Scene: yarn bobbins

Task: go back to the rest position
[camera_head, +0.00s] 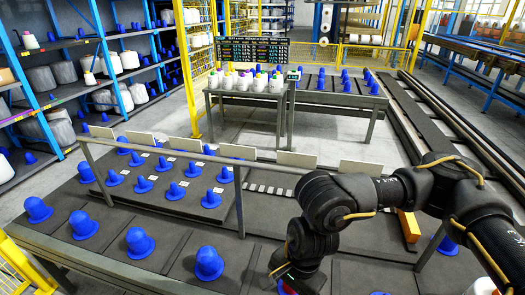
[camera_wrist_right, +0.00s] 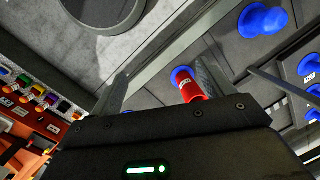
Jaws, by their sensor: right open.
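My right arm comes in from the right in the head view, and my right gripper (camera_head: 285,271) is low at the bottom edge, over the near table. In the right wrist view the gripper (camera_wrist_right: 160,82) has its two fingers wide apart, with nothing clamped between them. A red bobbin (camera_wrist_right: 192,88) with a pale label sits on a blue holder (camera_wrist_right: 184,73), close beside the right-hand finger; I cannot tell if they touch. In the head view only a sliver of red shows below the gripper. My left gripper is not in view.
Blue holders (camera_head: 208,263) stand in rows on the near table, with a metal rail (camera_head: 238,200) and white cards (camera_head: 297,159) behind. A back table (camera_head: 245,94) carries pale bobbins. Shelves (camera_head: 75,85) stand left. The right wrist view shows colourful items (camera_wrist_right: 38,95) at left.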

